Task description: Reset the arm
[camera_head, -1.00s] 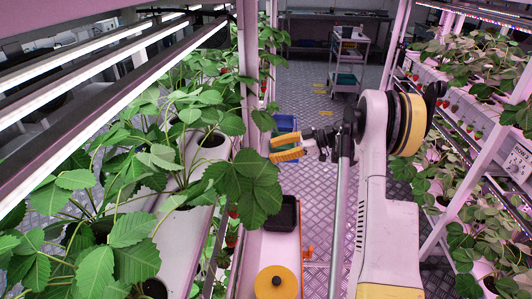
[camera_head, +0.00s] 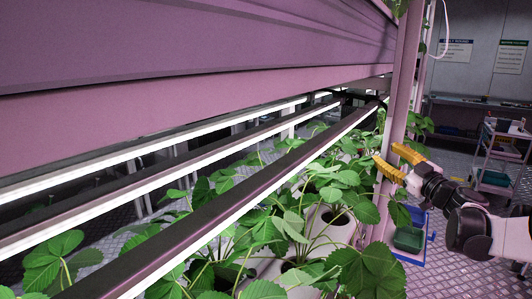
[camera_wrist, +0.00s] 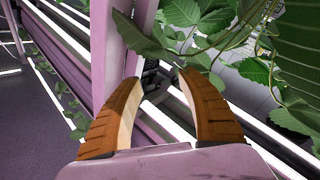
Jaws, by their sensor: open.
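My gripper (camera_head: 385,154) is at the right in the head view, its two yellow fingers pointing left toward the pink rack post (camera_head: 398,110). The fingers are apart with nothing between them. In the wrist view my gripper (camera_wrist: 150,84) shows both orange-brown fingers spread, with a pink post (camera_wrist: 104,60) just beyond them. I cannot tell whether a fingertip touches the post. Most of my arm lies outside the head view on the right.
Strawberry plants (camera_head: 330,190) grow in white pots on the left rack, under long light bars (camera_head: 250,185). Leaves (camera_wrist: 195,40) hang near the fingers. A blue crate (camera_head: 413,240) stands below my gripper. A trolley (camera_head: 500,155) stands at the back right.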

